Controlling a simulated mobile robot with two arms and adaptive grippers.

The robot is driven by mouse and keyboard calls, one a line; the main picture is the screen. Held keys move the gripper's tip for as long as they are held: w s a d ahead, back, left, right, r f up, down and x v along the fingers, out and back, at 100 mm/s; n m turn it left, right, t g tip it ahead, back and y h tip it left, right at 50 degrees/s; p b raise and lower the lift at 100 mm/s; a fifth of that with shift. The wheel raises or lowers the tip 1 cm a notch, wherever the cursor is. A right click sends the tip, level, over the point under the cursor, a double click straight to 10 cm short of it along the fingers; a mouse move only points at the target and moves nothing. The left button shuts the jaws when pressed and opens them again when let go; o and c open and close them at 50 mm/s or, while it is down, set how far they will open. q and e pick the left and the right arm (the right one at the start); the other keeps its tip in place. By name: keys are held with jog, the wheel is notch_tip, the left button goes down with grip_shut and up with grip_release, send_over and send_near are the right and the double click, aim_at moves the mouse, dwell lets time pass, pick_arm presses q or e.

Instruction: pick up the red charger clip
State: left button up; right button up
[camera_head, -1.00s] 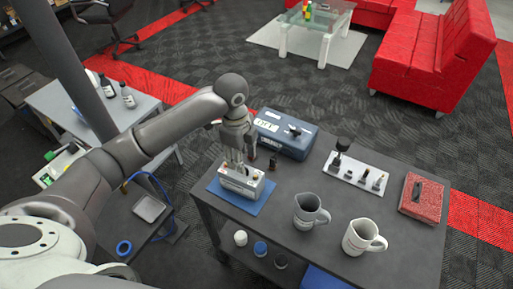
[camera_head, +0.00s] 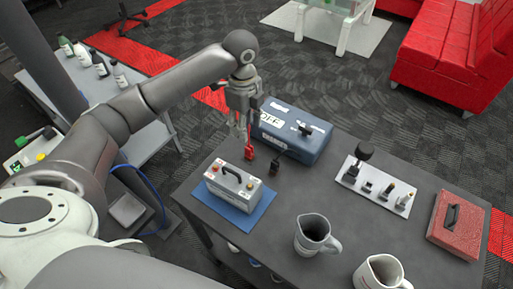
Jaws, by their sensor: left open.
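The red charger clip (camera_head: 250,150) stands on the dark table, close to the front left corner of the blue charger box (camera_head: 290,132). A black clip (camera_head: 275,165) stands just right of it. My left gripper (camera_head: 243,131) points down over the red clip, with its fingers open. Its fingertips overlap the clip's top in the picture; I cannot tell whether they touch it. A grey-white battery (camera_head: 232,188) with a black handle and small coloured terminals sits on a blue mat (camera_head: 250,209) nearer to me. My right gripper is out of view.
Two mugs, one grey (camera_head: 311,236) and one white (camera_head: 380,274), stand at the table's near edge. A white tool holder (camera_head: 375,187) and a red case (camera_head: 457,226) lie to the right. The table's middle is clear. Bottles stand on a side table (camera_head: 90,85) at left.

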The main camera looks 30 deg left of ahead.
aim_at(248, 146)
pick_arm(q)
jog(key=f, duration=0.2)
jog(key=d+f, duration=0.1)
jog(key=f, duration=0.1)
jog(key=shift+s+f, duration=0.2)
jog(key=shift+f, duration=0.05)
jog(key=shift+a+f+p, duration=0.15)
jog(key=shift+f+p, duration=0.15)
jog(key=shift+f, duration=0.4)
jog(key=f+p, duration=0.1)
jog(key=f, duration=0.3)
jog(key=shift+s+f, duration=0.15)
jog(key=shift+s, duration=0.05)
jog(key=shift+f, duration=0.4)
jog(key=shift+c, duration=0.4)
grip_shut()
